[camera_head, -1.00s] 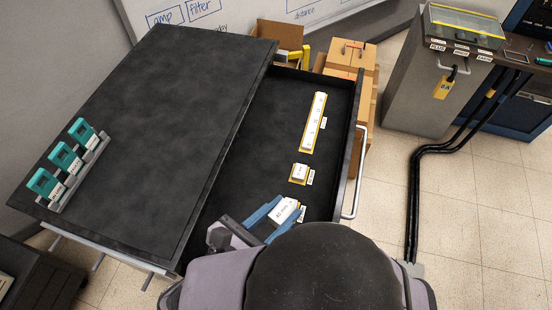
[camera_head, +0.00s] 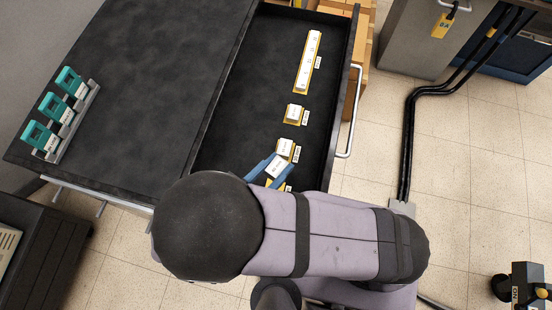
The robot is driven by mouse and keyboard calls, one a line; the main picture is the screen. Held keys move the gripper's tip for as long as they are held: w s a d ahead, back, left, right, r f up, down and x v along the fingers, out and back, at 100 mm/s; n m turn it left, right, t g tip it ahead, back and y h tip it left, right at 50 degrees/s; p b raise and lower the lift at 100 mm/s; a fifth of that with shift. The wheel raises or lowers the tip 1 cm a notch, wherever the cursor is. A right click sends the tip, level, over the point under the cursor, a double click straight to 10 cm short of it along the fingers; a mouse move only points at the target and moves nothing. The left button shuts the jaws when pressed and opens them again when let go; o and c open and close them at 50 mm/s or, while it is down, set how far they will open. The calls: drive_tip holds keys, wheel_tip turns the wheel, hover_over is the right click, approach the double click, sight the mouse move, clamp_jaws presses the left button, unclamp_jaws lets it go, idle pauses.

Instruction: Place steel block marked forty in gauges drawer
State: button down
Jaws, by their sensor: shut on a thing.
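My gripper (camera_head: 270,167), with blue fingers, is shut on a small white-faced block (camera_head: 277,168). Its dark marking is too small to read in this view. The block is inside the open drawer (camera_head: 240,105), near its front-left end. A yellow patch (camera_head: 277,184) shows just below the held block, partly hidden by my arm. Whether the block touches the drawer floor cannot be told. Just above it in the picture, another white block (camera_head: 285,146) sits on a yellow pad with a small label beside it.
A further small block (camera_head: 294,112) and a long white strip (camera_head: 308,60) lie on yellow pads in the drawer. Its left floor is clear. Teal holders (camera_head: 55,110) stand in a rack on the bench top. The drawer handle (camera_head: 351,120) is at right.

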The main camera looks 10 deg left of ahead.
sight(276, 175)
drive_tip(key=shift+f+p, duration=0.4)
drive_tip(key=shift+f, duration=2.25)
drive_tip(key=shift+d+f+b, duration=0.15)
drive_tip(key=shift+f+b, duration=0.3)
drive_tip(key=shift+f, duration=0.2)
drive_tip(key=c, duration=1.4)
unclamp_jaws()
drive_tip(key=shift+f, duration=0.1)
drive_tip(key=shift+o, duration=0.2)
drive_tip(key=shift+r+p, duration=0.4)
drive_tip(key=shift+r, duration=0.2)
drive_tip(key=p+v, duration=0.2)
drive_tip(key=v, duration=0.5)
drive_tip(key=shift+s+r, duration=0.25)
drive_tip(key=shift+r, duration=0.05)
